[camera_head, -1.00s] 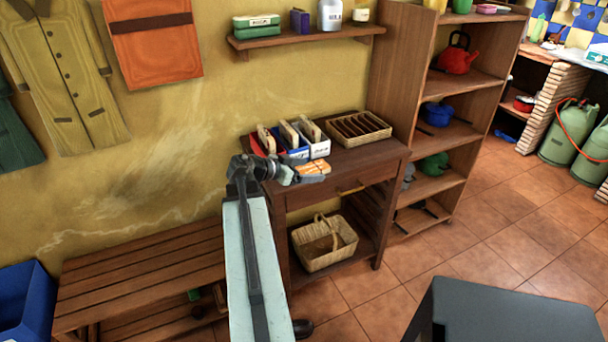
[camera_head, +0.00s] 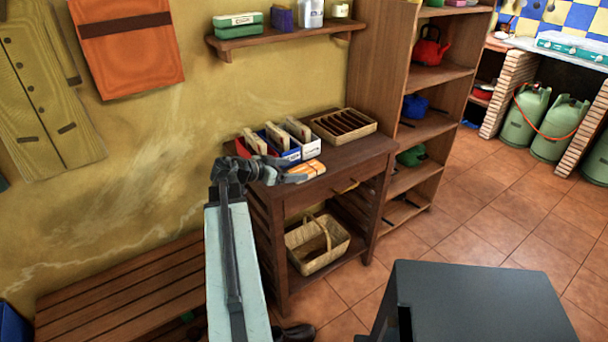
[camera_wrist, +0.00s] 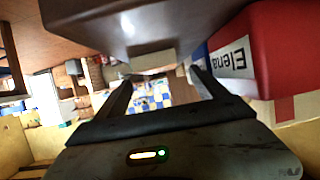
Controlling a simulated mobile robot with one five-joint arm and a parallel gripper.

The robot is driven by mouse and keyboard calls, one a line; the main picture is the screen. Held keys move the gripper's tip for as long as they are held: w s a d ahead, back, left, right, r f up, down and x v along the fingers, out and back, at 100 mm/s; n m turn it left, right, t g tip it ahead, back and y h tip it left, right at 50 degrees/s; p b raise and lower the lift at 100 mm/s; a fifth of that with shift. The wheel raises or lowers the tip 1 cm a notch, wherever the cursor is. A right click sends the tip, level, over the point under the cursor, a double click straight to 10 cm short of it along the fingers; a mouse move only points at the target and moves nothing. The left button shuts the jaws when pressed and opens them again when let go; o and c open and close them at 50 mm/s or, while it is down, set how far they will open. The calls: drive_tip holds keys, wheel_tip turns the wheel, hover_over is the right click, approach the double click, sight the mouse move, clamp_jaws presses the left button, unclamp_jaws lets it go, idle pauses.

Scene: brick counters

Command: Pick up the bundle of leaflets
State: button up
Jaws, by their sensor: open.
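An orange-and-white bundle (camera_head: 306,170), which looks like the leaflets, lies on the front part of the wooden table's top (camera_head: 340,155), in front of the file boxes. My gripper (camera_head: 292,178) is open beside the bundle's left end, at the table's front edge, and points right. I cannot tell from the head view whether it touches the bundle. In the wrist view my two fingers (camera_wrist: 163,92) are spread apart, with a small pale block (camera_wrist: 152,60) seen beyond and between them. I cannot tell if that block is the bundle.
Red, blue and white file boxes (camera_head: 311,148) stand behind the bundle; the red box (camera_wrist: 250,45), labelled Elena, is close in the wrist view. A divided tray (camera_head: 369,128) stands at the back right. A basket (camera_head: 299,252) sits on the lower shelf. A shelf unit (camera_head: 385,60) stands right.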

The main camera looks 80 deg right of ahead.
sight(305, 170)
drive_tip(key=b+x, duration=0.2)
drive_tip(key=x, duration=0.3)
drive_tip(key=shift+s+f, duration=0.15)
drive_tip(key=c, duration=1.4)
wheel_tip(305, 170, up, 10)
drive_tip(key=p, duration=1)
